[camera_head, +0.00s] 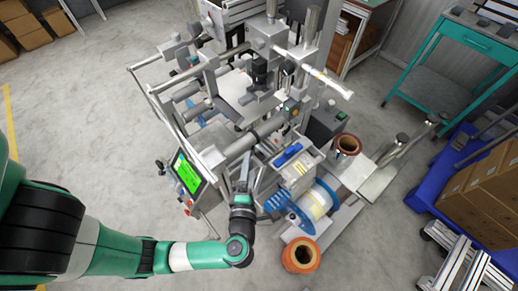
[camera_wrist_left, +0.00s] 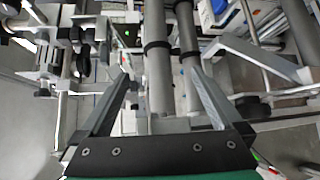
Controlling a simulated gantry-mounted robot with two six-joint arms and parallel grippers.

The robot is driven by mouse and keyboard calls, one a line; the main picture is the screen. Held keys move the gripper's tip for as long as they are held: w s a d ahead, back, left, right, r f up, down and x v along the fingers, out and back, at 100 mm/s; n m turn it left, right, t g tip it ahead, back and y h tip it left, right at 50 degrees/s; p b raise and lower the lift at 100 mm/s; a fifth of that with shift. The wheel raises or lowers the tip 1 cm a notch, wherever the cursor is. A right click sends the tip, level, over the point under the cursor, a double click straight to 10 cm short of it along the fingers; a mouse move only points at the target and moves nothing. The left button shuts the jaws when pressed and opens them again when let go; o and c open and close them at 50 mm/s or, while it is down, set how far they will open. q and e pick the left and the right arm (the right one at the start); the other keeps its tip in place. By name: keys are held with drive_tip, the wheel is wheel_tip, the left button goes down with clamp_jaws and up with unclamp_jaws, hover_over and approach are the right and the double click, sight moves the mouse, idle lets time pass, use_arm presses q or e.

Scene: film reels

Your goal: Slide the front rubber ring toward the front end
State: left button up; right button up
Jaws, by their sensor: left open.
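My left gripper (camera_head: 243,172) reaches the near side of the machine's rollers in the head view. In the left wrist view its two fingers (camera_wrist_left: 160,78) are apart, with a long grey roller (camera_wrist_left: 158,75) between them and nothing clamped. A black rubber ring (camera_wrist_left: 157,46) sits around this roller, beyond the fingertips. A second black ring (camera_wrist_left: 188,56) sits around the neighbouring roller to the right. I cannot tell for sure which ring is the front one. The rollers also show in the head view (camera_head: 240,146), where the rings are too small to make out well. My right gripper is not seen.
A control panel with a green screen (camera_head: 187,172) stands left of the gripper. A blue-flanged reel (camera_head: 314,204) and an orange spool (camera_head: 301,255) are to the right. Machine frames and bars crowd the rollers.

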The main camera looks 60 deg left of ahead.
sight(254, 143)
use_arm(q)
drive_tip(key=b+x, duration=0.1)
drive_tip(key=x, duration=0.5)
drive_tip(key=b+x, duration=0.2)
drive_tip(key=x, duration=0.3)
drive_tip(key=shift+w+a+r, duration=0.15)
drive_tip(key=shift+w+a, duration=0.15)
drive_tip(key=shift+w, duration=0.05)
drive_tip(key=shift+c, duration=0.2)
clamp_jaws()
